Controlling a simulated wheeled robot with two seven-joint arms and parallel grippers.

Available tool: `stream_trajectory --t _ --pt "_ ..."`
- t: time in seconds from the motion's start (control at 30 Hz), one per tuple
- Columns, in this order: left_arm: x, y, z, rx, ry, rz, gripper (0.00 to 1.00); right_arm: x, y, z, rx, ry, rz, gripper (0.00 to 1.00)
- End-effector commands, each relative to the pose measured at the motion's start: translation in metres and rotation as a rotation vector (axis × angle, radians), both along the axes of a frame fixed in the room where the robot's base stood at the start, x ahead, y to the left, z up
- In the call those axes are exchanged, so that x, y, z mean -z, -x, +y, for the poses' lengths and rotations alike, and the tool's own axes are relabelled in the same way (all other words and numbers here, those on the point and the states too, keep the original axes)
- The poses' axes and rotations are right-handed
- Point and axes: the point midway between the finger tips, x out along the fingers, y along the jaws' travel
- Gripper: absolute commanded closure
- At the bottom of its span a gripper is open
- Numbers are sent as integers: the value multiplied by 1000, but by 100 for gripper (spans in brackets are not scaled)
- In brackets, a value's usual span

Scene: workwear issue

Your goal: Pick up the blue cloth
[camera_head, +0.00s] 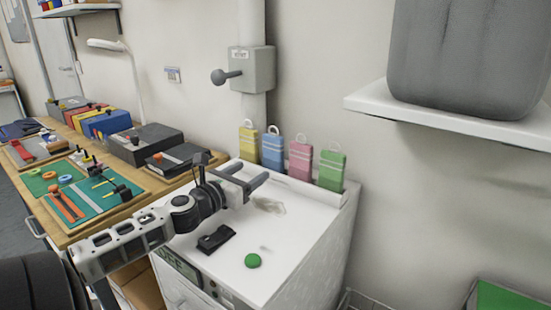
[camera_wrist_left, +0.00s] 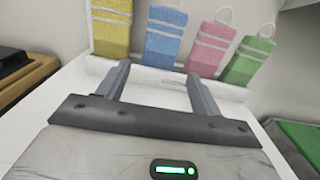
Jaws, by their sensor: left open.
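The blue cloth (camera_head: 272,151) hangs or stands upright at the back of the white cabinet top, between a yellow cloth (camera_head: 249,144) and a pink cloth (camera_head: 300,160). It has pale stripes and a white loop at its top. My left gripper (camera_head: 250,174) is open and empty, in front of the cloths and above the white top. In the left wrist view its fingertips (camera_wrist_left: 158,72) point toward the lower part of the blue cloth (camera_wrist_left: 163,38), apart from it as far as I can tell. My right gripper is not in view.
A green cloth (camera_head: 331,170) is at the right end of the row. A switch box (camera_head: 251,69) is on the wall above. A shelf (camera_head: 450,118) juts out at right.

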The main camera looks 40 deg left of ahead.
Motion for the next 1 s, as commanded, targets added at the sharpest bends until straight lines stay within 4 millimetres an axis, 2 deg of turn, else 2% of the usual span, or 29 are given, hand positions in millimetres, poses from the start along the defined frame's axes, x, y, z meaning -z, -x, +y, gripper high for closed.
stream_trajectory --t 0.1,0.23,0.57,1.0 --pt "-1 -21 3 0 -2 -5 35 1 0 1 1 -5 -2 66" --pt "-2 -39 5 -1 -1 -4 35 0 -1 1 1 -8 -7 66" --pt "-2 -57 7 0 -1 -2 35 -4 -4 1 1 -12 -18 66" --pt "-6 -103 11 -1 0 -1 35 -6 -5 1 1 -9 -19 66"
